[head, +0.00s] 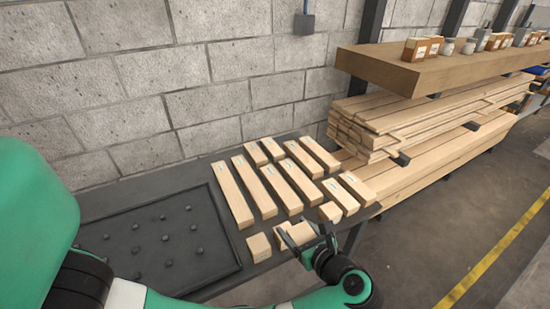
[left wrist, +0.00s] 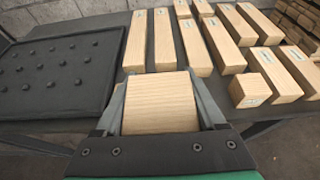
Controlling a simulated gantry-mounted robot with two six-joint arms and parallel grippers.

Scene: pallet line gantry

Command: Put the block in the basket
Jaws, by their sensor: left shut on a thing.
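My left gripper (head: 302,240) is at the front edge of the dark table, its fingers on either side of a light wooden block (head: 293,232). In the left wrist view the block (left wrist: 160,103) fills the space between the two fingers of the gripper (left wrist: 159,88), grain facing the camera. I cannot tell whether the block touches the table. A small loose block (head: 258,247) lies just left of the gripper. No basket shows in either view. My right gripper is not in view.
Several longer wooden pieces (head: 232,194) lie in rows behind the gripper. A dark studded tray (head: 226,226) takes up the table's left part. A rack of stacked planks (head: 400,128) stands at right, with a thick wooden shelf (head: 385,68) above. A block wall (head: 130,90) closes the back.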

